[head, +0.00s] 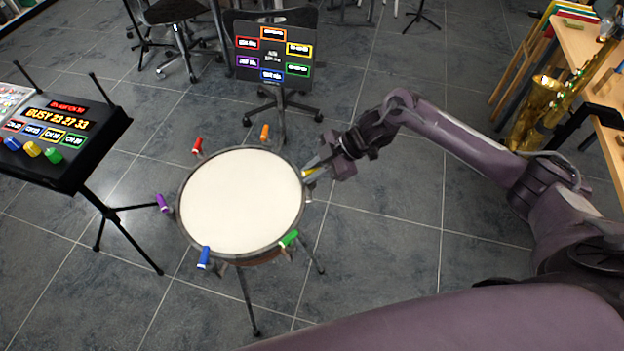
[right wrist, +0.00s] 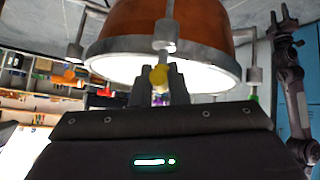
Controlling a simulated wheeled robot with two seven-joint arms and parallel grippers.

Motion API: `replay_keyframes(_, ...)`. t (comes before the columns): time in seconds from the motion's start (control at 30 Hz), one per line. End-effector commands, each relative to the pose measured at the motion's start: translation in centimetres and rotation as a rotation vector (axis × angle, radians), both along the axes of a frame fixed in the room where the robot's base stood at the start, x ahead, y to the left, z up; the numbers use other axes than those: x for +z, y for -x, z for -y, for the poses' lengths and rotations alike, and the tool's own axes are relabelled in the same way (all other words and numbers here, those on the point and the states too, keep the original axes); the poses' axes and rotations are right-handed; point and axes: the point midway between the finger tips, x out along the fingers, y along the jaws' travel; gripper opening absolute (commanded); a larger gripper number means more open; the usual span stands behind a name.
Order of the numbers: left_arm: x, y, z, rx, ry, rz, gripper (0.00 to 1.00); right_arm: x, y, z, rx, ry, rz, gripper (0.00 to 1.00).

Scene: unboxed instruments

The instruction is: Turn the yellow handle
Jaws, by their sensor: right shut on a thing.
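The drum (head: 241,203) stands on a thin-legged stand, with coloured handles around its rim. The yellow handle (head: 309,172) is at the drum's right side, partly covered by my right gripper (head: 313,168). In the right wrist view the yellow handle (right wrist: 158,77) sits between the jaws of my right gripper (right wrist: 160,92), below the drum's metal rim (right wrist: 165,62). The jaws are shut on it. I cannot tell how far the handle is turned. My left gripper does not show in the head view.
The other handles are close by: orange (head: 265,132), red (head: 197,146), purple (head: 162,203), blue (head: 204,257) and green (head: 289,238). A sign board (head: 272,58) with coloured labels stands behind. A black display stand (head: 62,130) is at left, a saxophone (head: 540,105) at right.

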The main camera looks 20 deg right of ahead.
Motion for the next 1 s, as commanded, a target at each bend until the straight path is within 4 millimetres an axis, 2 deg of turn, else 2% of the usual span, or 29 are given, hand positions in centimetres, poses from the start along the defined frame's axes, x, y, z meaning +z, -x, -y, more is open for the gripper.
replay_keyframes(0.03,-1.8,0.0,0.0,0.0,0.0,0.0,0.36,-0.7,-0.4,0.1,0.041,0.0,0.008,0.0)
replay_keyframes(0.3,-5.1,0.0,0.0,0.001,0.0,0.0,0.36,-0.3,-0.4,0.0,0.259,0.002,0.007,0.0)
replay_keyframes(0.6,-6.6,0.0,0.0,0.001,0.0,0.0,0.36,-0.1,-0.3,0.0,0.407,0.002,0.006,0.0)
replay_keyframes(1.0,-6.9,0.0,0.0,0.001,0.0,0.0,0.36,0.0,-0.2,0.0,0.458,0.001,0.004,0.0)
